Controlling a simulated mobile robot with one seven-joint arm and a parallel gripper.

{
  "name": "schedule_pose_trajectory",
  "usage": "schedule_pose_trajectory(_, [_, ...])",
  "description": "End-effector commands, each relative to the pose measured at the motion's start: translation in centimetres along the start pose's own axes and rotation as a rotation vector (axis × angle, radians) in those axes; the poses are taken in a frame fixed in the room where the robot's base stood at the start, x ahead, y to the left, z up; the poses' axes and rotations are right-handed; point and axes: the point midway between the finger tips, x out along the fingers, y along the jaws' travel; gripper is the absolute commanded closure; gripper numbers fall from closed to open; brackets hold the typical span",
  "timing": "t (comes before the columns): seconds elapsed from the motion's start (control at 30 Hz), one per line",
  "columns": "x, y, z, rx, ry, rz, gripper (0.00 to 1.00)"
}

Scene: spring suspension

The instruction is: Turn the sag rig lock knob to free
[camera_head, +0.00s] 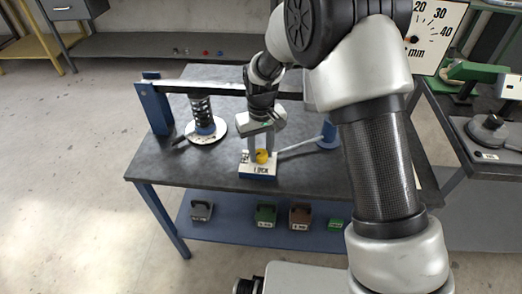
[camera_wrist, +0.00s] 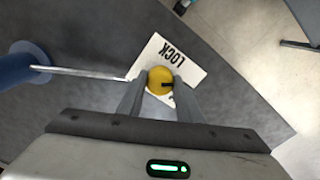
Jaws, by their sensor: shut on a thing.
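The lock knob (camera_head: 262,156) is a small yellow round knob on a white block labelled LOCK (camera_head: 257,172) near the front edge of the grey table. It also shows in the wrist view (camera_wrist: 160,78), with a dark pointer mark toward the right of its face. My gripper (camera_head: 262,150) comes down from above and is shut on the knob, with one finger on each side. In the wrist view my gripper (camera_wrist: 160,92) holds the knob between its fingertips. Part of the block's lettering is hidden behind the fingers and knob.
A coil spring (camera_head: 201,110) stands on a white round plate at the table's left, under a long beam (camera_head: 190,87) on a blue post (camera_head: 155,105). A metal rod (camera_head: 298,146) runs from the block to a blue post. Labelled weights (camera_head: 265,213) sit on the lower shelf.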

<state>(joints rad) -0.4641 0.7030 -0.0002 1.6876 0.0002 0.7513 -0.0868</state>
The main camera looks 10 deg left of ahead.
Motion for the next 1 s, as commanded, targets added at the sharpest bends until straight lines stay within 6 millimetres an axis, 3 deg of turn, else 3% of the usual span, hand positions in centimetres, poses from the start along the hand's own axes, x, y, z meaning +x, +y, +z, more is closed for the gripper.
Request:
schedule_pose_trajectory(0.6, [-0.12,0.0,-0.05,0.533,0.001,0.0,0.9])
schedule_pose_trajectory(1.0, [-0.08,-0.01,-0.05,0.688,0.001,0.0,0.9])
